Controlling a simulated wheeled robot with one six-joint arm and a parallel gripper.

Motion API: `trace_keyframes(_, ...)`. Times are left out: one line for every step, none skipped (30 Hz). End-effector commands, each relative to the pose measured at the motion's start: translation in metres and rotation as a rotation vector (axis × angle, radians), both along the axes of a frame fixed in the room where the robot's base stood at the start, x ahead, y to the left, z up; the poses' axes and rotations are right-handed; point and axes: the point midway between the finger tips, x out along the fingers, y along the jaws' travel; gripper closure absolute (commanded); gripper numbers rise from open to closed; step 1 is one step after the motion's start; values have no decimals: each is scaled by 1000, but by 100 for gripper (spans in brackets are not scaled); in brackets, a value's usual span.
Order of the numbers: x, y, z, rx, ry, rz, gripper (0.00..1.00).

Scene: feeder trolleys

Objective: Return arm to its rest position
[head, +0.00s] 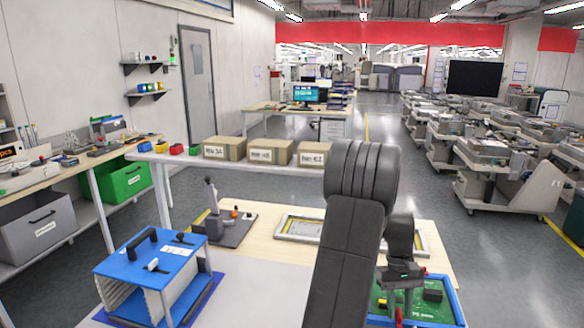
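My dark grey arm (352,215) rises from the bottom centre, bends at a thick joint and comes down on the right. My gripper (400,290) points down at the lower right, over or just in front of a green board with a blue rim (459,310). The fingers are small and partly hidden by my arm. I cannot tell whether they are open or hold anything. A small red part shows just below the gripper.
A blue-topped fixture (150,255) stands on the workbench (250,283) at left. Behind it are a grey lever device (212,210) and a framed panel (300,228). Cardboard boxes (270,150) line the shelf beyond. Trolleys (490,150) fill the right; the aisle floor is clear.

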Motion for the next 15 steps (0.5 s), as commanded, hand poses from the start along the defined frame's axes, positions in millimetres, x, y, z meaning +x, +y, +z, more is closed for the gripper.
trace_keyframes(0, 1, -2, 0, 1, 56, 70)
trace_keyframes(0, 1, -2, 0, 1, 90, 70)
trace_keyframes(0, 2, -2, 0, 0, 135, 70)
trace_keyframes(0, 2, -2, -1, 0, 171, 70)
trace_keyframes(-1, 2, -2, 0, 0, 205, 70)
trace_keyframes(-1, 2, -2, 0, 0, 251, 70)
trace_keyframes(0, 3, -2, -1, 0, 286, 70)
trace_keyframes(-1, 3, -3, -1, -1, 319, 70)
trace_keyframes(-1, 3, -2, -1, 0, 364, 70)
trace_keyframes(-1, 3, -2, -1, -1, 397, 70)
trace_keyframes(-1, 3, -3, -1, -1, 430, 70)
trace_keyframes(-1, 3, -3, -1, -1, 473, 70)
trace_keyframes(-1, 4, -3, 0, 0, 504, 70)
trace_keyframes(-1, 4, -2, -2, -1, 532, 70)
trace_keyframes(-1, 4, -2, -1, -2, 567, 70)
